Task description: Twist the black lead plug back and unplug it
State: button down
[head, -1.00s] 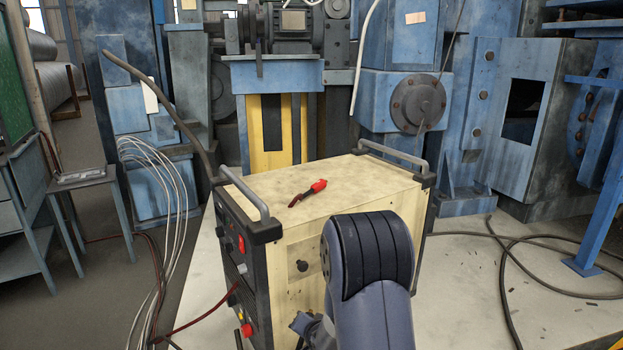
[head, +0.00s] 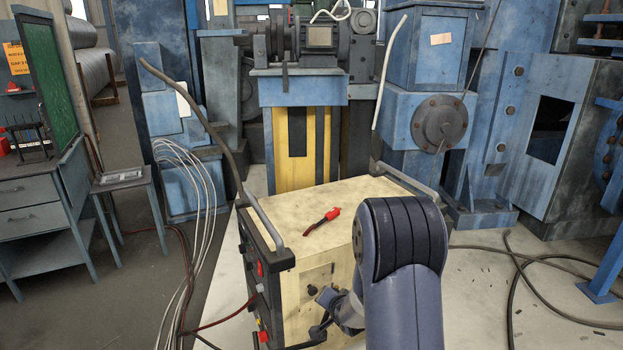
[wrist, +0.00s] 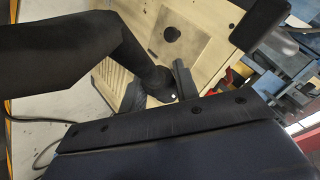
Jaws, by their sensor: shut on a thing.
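The cream welding machine (head: 330,210) stands on the pale floor with its black front panel (head: 262,275) facing left. In the wrist view my gripper (wrist: 160,90) is shut on the black lead plug (wrist: 152,75), with one finger on each side. A thick black shape, apparently its lead (wrist: 60,50), runs from the plug to the left edge. The plug lies close to the cream side panel (wrist: 190,45); I cannot tell whether it is still seated. In the head view my wrist is low beside the machine, and the fingertips and plug are hard to make out.
A red clamp (head: 332,213) lies on the machine's top, between its grey handles (head: 263,223). A red lead (head: 225,315) runs from the front panel. White cables (head: 185,190) hang at left. A small table (head: 122,178) stands at left. Black cables (head: 530,275) lie on the floor at right.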

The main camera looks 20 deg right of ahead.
jog(key=w+d+r+h, duration=0.1)
jog(key=w+d+r, duration=0.1)
jog(key=w, duration=0.4)
jog(key=w+d+r+n+g+h, duration=0.1)
jog(key=w+d+r, duration=0.2)
jog(key=w+r, duration=0.2)
jog(key=w+d+r+n+g+h, duration=0.1)
jog(key=w+d+r+h, duration=0.1)
jog(key=w, duration=0.6)
jog(key=shift+w+d+r, duration=0.25)
jog(key=shift+d+r, duration=0.1)
jog(key=shift+r, duration=0.4)
jog(key=shift+w+d+r, duration=0.1)
jog(key=shift+w+r, duration=0.05)
jog(key=shift+r, duration=0.15)
